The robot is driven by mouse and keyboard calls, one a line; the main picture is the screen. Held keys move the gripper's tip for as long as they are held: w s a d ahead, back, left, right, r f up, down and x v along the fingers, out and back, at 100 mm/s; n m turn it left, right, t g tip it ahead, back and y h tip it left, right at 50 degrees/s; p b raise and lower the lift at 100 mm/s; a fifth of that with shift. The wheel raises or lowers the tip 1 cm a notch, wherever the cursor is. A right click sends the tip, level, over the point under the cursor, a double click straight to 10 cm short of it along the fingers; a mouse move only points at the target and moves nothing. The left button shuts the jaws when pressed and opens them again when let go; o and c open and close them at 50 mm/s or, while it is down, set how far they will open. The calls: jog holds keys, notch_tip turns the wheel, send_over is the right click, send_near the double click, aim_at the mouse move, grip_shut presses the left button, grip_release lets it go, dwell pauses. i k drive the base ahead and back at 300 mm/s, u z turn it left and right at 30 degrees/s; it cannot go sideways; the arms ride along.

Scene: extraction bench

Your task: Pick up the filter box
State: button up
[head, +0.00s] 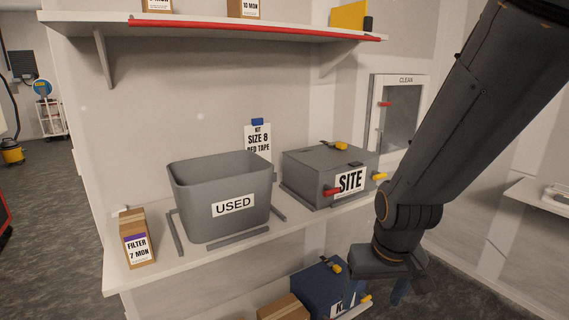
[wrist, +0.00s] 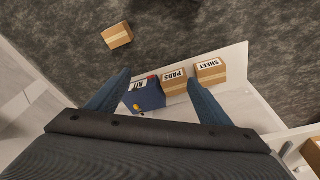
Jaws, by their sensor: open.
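The filter box (head: 137,239) is a small brown carton with a white label reading "FILTER 7 MON" and a purple strip. It stands upright at the left end of the white bench shelf (head: 150,277) in the head view. My gripper (wrist: 150,95) is open in the wrist view, its two blue fingers apart and pointing down past the lower shelf. The filter box does not show in the wrist view.
A grey "USED" bin (head: 221,199) stands right of the filter box, between low grey rails. A grey "SITE" case (head: 330,175) sits further right. Above is a red-edged shelf (head: 250,27). Below, a blue kit case (wrist: 145,95) and "PADS" (wrist: 181,81) and "SHEET" (wrist: 211,71) cartons stand on a lower shelf.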

aim_at(134, 233)
jog(key=u, duration=1.5)
jog(key=k, duration=0.5)
jog(key=u, duration=0.7)
jog(key=i, duration=1.4)
jog(key=z, duration=0.6)
